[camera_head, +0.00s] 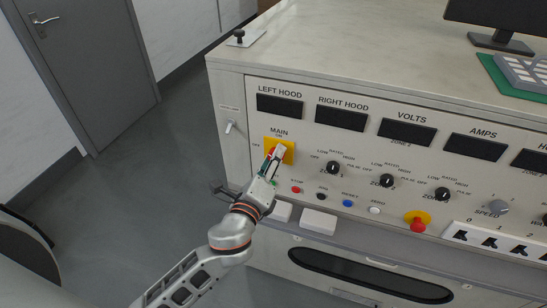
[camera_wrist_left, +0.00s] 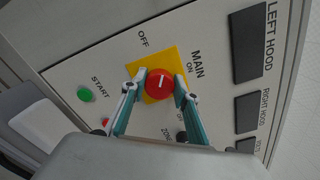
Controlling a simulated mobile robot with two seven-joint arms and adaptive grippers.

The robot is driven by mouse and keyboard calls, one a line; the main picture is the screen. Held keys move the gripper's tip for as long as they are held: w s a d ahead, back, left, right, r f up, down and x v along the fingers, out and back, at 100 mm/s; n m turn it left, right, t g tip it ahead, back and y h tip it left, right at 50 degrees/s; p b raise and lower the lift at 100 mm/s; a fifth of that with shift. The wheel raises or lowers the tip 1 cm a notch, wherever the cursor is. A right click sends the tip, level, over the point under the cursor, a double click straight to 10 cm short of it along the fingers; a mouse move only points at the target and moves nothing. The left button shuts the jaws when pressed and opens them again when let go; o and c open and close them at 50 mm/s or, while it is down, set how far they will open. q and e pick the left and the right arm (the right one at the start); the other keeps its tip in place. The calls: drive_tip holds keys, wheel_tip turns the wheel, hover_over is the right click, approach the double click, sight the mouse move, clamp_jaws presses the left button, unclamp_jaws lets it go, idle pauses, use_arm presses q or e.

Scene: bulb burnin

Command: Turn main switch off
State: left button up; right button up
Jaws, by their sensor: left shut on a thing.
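The main switch is a red round knob on a yellow square plate (camera_head: 289,148) at the left of the console's sloped front panel. In the left wrist view the red knob (camera_wrist_left: 159,84) shows a short white mark, and the yellow plate (camera_wrist_left: 143,60) lies behind it. The mark points roughly up in that view, between the OFF and ON labels; its exact setting I cannot tell. My left gripper (camera_head: 275,158) is at the switch, shut on the knob, with one finger on each side (camera_wrist_left: 158,92). In the head view the gripper mostly hides the knob. My right gripper is not in view.
Dark displays (camera_head: 279,105) run above the switch. Zone knobs (camera_head: 333,168), small push buttons (camera_head: 348,203) and a red emergency button (camera_head: 418,226) lie to the right. A green start button (camera_wrist_left: 85,95) is near the gripper. A small toggle (camera_head: 230,127) is at left.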

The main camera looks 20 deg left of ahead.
use_arm(q)
drive_tip(key=n, duration=0.6)
drive_tip(key=shift+f, duration=0.15)
drive_tip(key=shift+n, duration=0.4)
drive_tip(key=o, duration=1.1)
drive_tip(key=s, duration=1.2)
drive_tip(key=shift+a, duration=0.3)
